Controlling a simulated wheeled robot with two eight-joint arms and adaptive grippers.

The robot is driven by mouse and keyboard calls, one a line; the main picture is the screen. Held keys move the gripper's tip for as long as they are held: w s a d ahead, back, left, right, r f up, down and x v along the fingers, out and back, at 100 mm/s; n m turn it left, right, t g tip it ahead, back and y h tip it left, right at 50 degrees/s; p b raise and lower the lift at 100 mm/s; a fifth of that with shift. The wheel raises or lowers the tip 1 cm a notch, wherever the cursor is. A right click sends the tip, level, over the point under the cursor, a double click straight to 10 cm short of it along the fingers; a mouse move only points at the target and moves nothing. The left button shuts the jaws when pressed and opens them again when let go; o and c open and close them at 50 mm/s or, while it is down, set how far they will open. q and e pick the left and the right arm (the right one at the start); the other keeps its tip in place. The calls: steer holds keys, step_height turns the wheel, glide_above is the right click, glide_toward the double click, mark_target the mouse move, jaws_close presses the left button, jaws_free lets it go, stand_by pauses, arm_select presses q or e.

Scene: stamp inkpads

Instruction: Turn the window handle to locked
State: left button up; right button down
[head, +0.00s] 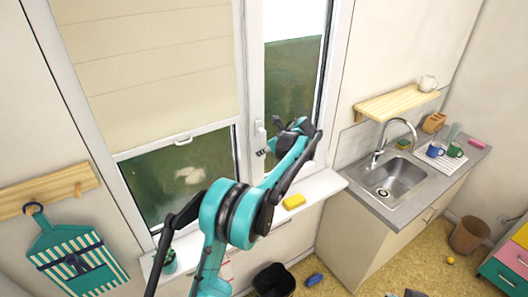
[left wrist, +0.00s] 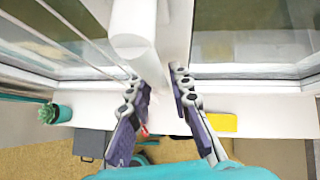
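The white window handle (head: 260,131) is on the white frame post between the two panes. It shows large in the left wrist view (left wrist: 136,45), its bar running down toward my fingers. My left gripper (head: 268,139) is at the handle. In the left wrist view my left gripper (left wrist: 160,80) is open, with one finger on each side of the handle's lower end. I cannot tell whether either finger touches it. A dark sliver at the bottom edge of the head view may be part of my right gripper; its fingers cannot be made out.
The white sill (head: 322,187) below holds a yellow sponge (head: 293,201) and a small potted plant (head: 169,262). A beige blind (head: 150,65) covers the upper left pane. A counter with a sink (head: 393,178) is at the right, under a wooden shelf (head: 397,104).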

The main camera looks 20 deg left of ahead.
arm_select(q)
steer(key=shift+o, duration=0.4)
steer(key=v, duration=1.2)
